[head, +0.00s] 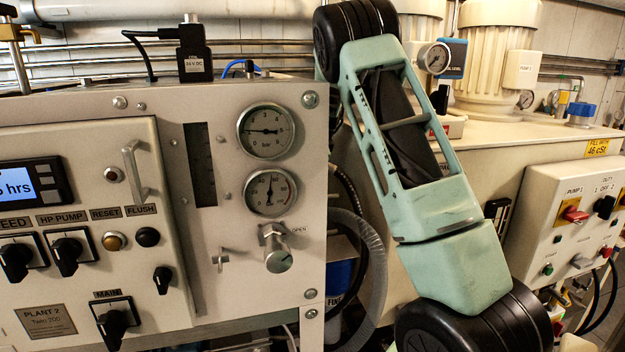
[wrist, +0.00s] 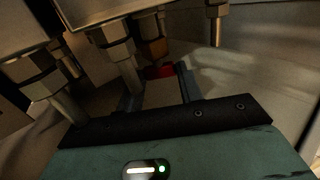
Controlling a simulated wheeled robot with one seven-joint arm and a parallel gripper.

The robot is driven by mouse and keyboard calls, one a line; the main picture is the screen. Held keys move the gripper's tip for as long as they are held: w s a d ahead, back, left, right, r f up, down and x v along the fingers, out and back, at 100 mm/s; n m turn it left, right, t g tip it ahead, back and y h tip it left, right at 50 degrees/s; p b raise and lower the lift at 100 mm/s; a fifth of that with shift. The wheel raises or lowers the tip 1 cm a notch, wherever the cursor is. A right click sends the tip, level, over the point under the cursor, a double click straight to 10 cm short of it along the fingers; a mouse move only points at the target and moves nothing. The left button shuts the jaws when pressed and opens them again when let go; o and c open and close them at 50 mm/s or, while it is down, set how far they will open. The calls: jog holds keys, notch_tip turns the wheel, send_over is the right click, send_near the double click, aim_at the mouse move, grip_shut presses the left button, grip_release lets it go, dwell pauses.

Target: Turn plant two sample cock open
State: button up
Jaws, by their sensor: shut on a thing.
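In the wrist view my gripper (wrist: 159,86) reaches in among metal pipe fittings, its two fingers pointing away from the camera. It is shut on a small red handle (wrist: 158,72) at the fingertips, only partly visible. A brass-coloured fitting (wrist: 153,48) sits just beyond the red handle, in shadow. No label shows there, and the handle's angle is hard to tell. In the head view the Plant 2 panel (head: 46,322) fills the left side. My gripper is outside the head view.
Steel fittings (wrist: 116,52) and a pipe stub (wrist: 68,108) crowd the left of my gripper, with another thin fitting (wrist: 216,25) at upper right. The panel carries two gauges (head: 266,131) and a metal knob (head: 278,256) marked OPEN. A grey hose (head: 374,265) hangs beside the panel.

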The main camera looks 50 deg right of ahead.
jog(key=t+h+b, duration=0.1)
jog(key=b, duration=0.4)
jog(key=f+t+b, duration=0.1)
jog(key=t+b, duration=0.1)
jog(key=b, duration=0.4)
jog(key=shift+s+a+h, duration=0.15)
jog(key=shift+s+h, duration=0.05)
jog(key=shift+h, duration=0.2)
jog(key=shift+r+t+h+b, duration=0.25)
jog(key=shift+t+h+b, duration=0.05)
jog(key=shift+b, duration=0.95)
jog(key=o, duration=1)
jog(key=shift+s, duration=0.1)
jog(key=shift+p+v, duration=4.35)
jog(key=shift+v, duration=4.4)
